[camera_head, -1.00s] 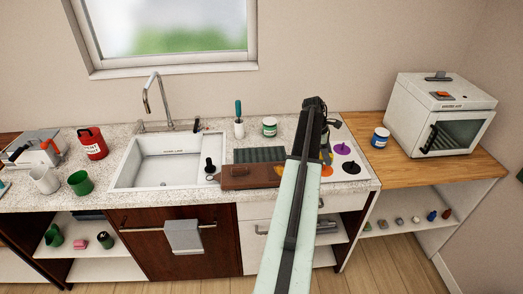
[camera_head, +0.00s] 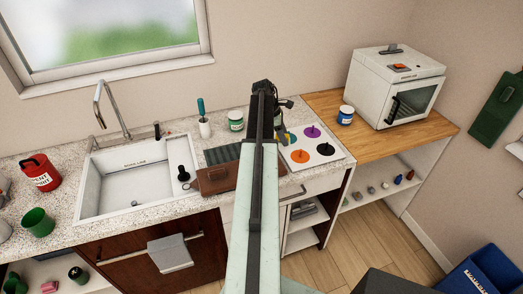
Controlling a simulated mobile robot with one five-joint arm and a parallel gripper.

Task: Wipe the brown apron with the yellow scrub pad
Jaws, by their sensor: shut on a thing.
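My arm reaches from the bottom of the view over the counter. My gripper (camera_head: 281,128) is at its far end, mostly hidden behind the arm, beside the left edge of a white plate with coloured discs. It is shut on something. A small bit of yellow shows just below it, which looks like the yellow scrub pad (camera_head: 284,138); most of it is hidden. A flat brown thing, apparently the brown apron (camera_head: 222,179), lies at the counter's front edge, left of the arm. The gripper is behind and to the right of it, apart from it.
The white plate (camera_head: 334,158) lies right of the arm. A ribbed dark mat (camera_head: 222,154), a green-labelled jar (camera_head: 236,120) and a teal-handled brush (camera_head: 203,118) are left of it. The sink (camera_head: 130,180) is further left. A blue jar (camera_head: 345,115) and white oven (camera_head: 395,85) stand right.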

